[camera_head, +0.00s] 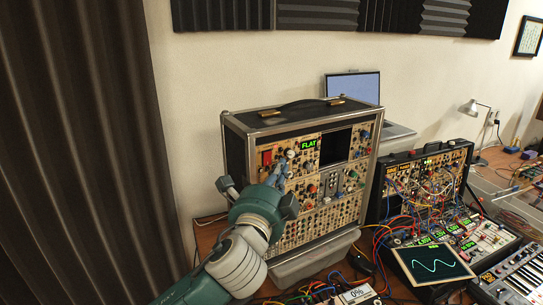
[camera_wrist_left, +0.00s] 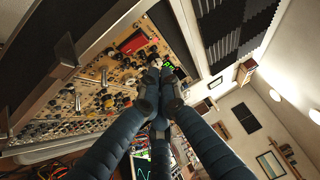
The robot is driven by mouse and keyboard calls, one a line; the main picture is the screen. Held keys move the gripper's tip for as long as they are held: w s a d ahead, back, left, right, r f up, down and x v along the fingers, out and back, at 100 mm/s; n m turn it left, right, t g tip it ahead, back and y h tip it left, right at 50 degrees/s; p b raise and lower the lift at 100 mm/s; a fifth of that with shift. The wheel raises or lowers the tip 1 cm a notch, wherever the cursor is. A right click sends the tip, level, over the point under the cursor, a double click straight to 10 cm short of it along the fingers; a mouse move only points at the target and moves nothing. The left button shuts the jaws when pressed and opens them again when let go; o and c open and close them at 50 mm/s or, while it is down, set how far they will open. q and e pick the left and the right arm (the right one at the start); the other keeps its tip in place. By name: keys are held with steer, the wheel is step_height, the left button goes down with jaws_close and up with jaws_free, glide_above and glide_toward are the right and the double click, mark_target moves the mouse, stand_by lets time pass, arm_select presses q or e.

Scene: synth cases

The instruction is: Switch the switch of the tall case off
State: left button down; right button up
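The tall case (camera_head: 297,128) stands upright on the table, a black box with metal edges and a tan panel full of knobs. Its panel fills the upper left of the left wrist view (camera_wrist_left: 120,72). A red part (camera_head: 266,157) sits at the panel's upper left; it also shows in the left wrist view (camera_wrist_left: 132,42). A green display reads FLAT (camera_head: 308,144). My left gripper (camera_head: 283,168) is at the panel's upper left, its fingertips (camera_wrist_left: 159,74) drawn together beside a small pale knob or switch (camera_wrist_left: 153,58). I cannot tell whether they touch it. My right gripper is out of view.
A lower case with coloured cables (camera_head: 425,180) stands to the right, with a wave screen (camera_head: 432,262) in front. A laptop (camera_head: 352,87) is behind. A dark curtain (camera_head: 85,130) hangs at left.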

mark_target(271, 162)
arm_select(q)
steer(key=w, duration=0.1)
steer(key=a, duration=0.1)
steer(key=w+a+p, duration=0.1)
steer(key=shift+w+r, duration=0.25)
steer(key=shift+w, duration=0.1)
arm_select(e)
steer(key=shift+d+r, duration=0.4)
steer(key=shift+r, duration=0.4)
arm_select(q)
steer(key=shift+w+a+r+p, duration=0.15)
steer(key=shift+w+r+p, duration=0.1)
steer(key=shift+w+p, duration=0.1)
steer(key=shift+a, duration=0.1)
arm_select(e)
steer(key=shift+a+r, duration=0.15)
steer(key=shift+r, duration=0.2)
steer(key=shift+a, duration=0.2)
arm_select(q)
steer(key=shift+f, duration=0.1)
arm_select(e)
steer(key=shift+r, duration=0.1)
